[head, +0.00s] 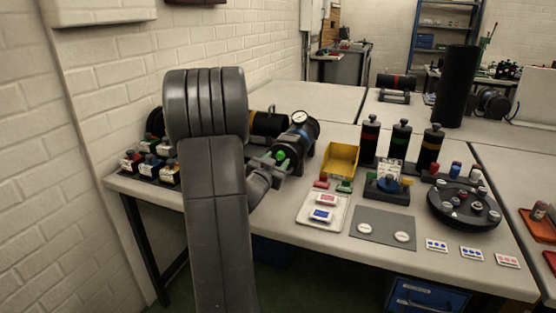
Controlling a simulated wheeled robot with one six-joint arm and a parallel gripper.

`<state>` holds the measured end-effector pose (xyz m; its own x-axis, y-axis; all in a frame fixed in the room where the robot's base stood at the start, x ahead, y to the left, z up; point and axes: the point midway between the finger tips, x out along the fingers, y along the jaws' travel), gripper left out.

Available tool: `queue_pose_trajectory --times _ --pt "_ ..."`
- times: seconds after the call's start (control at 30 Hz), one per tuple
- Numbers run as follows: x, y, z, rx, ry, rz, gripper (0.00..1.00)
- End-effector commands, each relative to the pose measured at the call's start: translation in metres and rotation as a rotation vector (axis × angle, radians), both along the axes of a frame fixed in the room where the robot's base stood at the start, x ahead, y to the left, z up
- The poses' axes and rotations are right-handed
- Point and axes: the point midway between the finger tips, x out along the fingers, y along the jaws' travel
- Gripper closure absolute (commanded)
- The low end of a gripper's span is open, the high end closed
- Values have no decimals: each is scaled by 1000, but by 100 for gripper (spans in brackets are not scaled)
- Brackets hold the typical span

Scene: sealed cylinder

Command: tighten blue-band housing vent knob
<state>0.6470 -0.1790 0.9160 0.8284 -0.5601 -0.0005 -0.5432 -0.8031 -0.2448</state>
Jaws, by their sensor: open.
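The blue-band housing (311,132) is a dark cylinder lying on the table right of my arm, with a blue band at its end and a white-faced gauge (299,117) on top. A green knob (281,154) shows at its near end; I take it for the vent knob. My gripper (272,161) is open, with its jaws close at the green knob. I cannot tell whether they touch it. My arm hides part of the area to the left.
A yellow bin (340,160) stands just right of the housing. Further right are several upright banded cylinders (400,142), a grey mat (383,227) and a round black turntable (448,212). Small coloured parts (159,168) sit left of my arm. The front table edge is close.

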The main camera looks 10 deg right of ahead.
Motion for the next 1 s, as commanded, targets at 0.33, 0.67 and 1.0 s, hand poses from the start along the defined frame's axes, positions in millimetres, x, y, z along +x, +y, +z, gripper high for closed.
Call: queue_pose_trajectory --times 0.33,0.67,1.0 --pt "-66 45 0 0 2 4 55" --pt "-97 66 0 -1 3 1 55" --pt "-98 66 -1 -1 2 0 55"
